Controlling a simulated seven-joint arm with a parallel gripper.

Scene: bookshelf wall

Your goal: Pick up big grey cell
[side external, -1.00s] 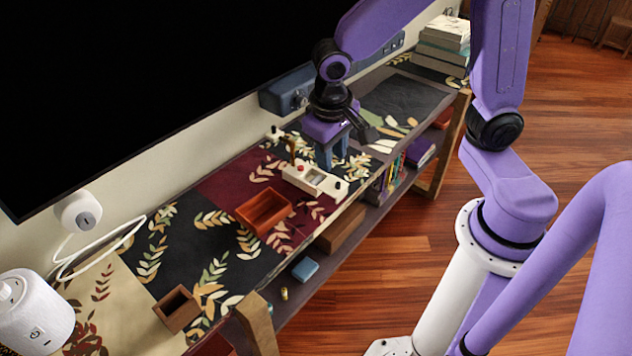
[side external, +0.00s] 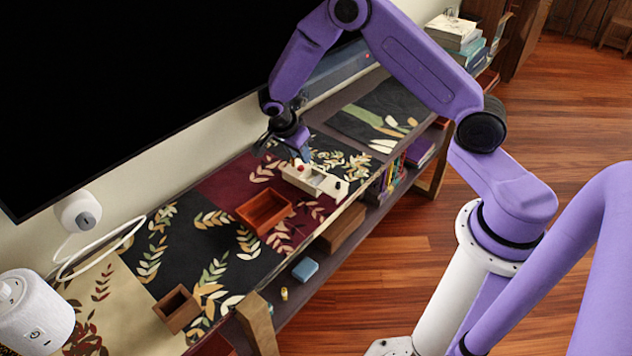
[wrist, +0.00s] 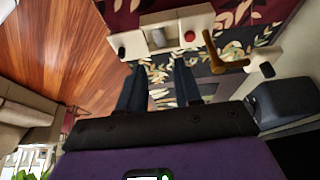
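I cannot pick out a big grey cell with certainty. A white box (side external: 314,178) with an open recess, a red knob and a black knob stands on the patterned shelf top. In the wrist view the white box (wrist: 165,22) shows a greyish piece (wrist: 158,38) in its recess, too small to identify. My gripper (side external: 304,156) is just above and behind the box in the side view. In the wrist view my gripper (wrist: 160,76) has its two fingers apart with nothing between them, and the box lies beyond the fingertips.
A brown lever (wrist: 213,55) and a white piece with a black knob (wrist: 268,69) are beside the box. A red-orange tray (side external: 264,210) and a brown open box (side external: 177,309) stand farther left. The black screen (side external: 130,90) hangs close behind the shelf.

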